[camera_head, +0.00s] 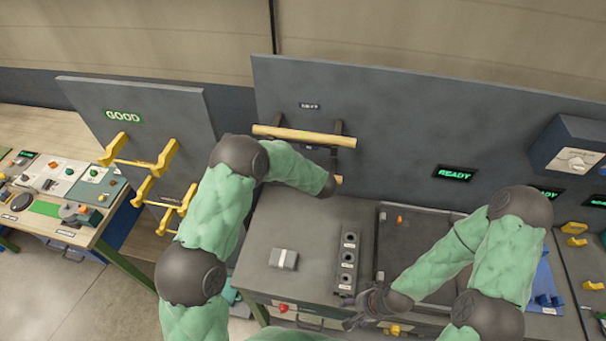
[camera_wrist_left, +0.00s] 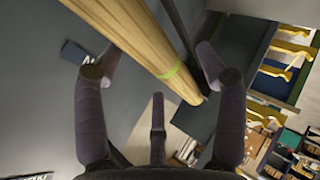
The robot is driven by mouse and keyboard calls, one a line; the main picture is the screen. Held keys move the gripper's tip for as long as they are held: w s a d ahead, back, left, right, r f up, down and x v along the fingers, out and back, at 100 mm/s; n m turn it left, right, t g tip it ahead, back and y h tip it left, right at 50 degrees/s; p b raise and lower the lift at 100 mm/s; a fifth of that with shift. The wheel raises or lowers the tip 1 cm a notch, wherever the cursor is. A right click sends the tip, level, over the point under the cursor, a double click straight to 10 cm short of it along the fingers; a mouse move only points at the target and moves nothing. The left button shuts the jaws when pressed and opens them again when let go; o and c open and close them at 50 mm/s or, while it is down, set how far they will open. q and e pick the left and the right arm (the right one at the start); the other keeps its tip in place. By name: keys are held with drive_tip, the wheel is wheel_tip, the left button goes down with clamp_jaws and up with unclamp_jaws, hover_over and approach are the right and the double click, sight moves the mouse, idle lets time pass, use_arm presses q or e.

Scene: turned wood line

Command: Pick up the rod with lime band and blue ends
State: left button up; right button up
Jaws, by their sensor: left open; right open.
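A pale wooden rod (camera_head: 304,135) rests across dark hooks on the upright grey panel in the head view. In the head view my left arm hides that gripper. My right gripper (camera_head: 352,312) is open and empty, low over the bench's front.
A grey block (camera_head: 284,259) and a dark holder with several holes (camera_head: 348,258) stand on the bench (camera_head: 262,225). A dark tray (camera_head: 384,232) is right of them. A left panel (camera_head: 150,105) marked GOOD carries yellow hooks (camera_head: 165,160). A blue-grey control box (camera_head: 570,150) juts out right.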

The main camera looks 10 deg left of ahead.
use_arm(q)
drive_tip(key=c, duration=1.3)
